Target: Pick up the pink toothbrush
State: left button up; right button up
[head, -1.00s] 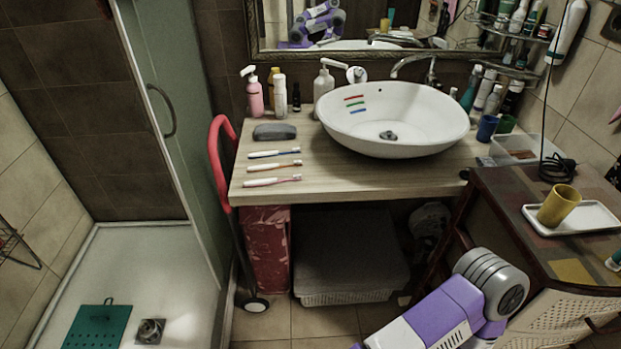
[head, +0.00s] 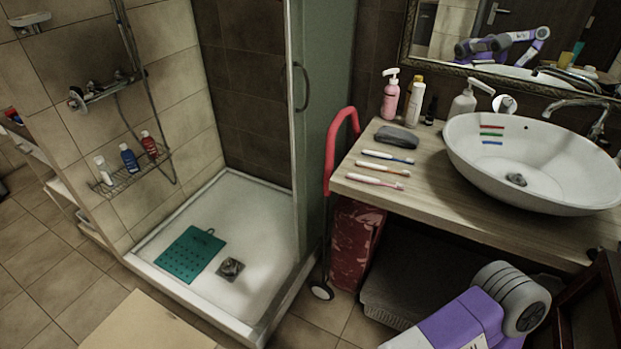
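The pink toothbrush (head: 375,180) lies flat on the wooden countertop (head: 470,205), nearest its front left edge. It has a white head and a pink-red handle. An orange-marked toothbrush (head: 381,168) and a blue toothbrush (head: 388,157) lie behind it, roughly parallel and apart. Neither of my grippers shows in the head view. Only a purple and grey link of one of my arms shows at the bottom right, below and in front of the counter. The mirror reflects part of my arms, too small to tell a gripper's state.
A grey soap-like block (head: 397,138) lies behind the toothbrushes. The white basin (head: 540,165) stands to their right. A pink pump bottle (head: 390,98) stands at the back. A red curved handle (head: 338,140) rises beside the counter's left edge, near the glass shower door (head: 325,120).

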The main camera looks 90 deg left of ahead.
aim_at(362, 179)
jog(key=u, duration=2.45)
jog(key=i, duration=0.55)
jog(key=z, duration=0.15)
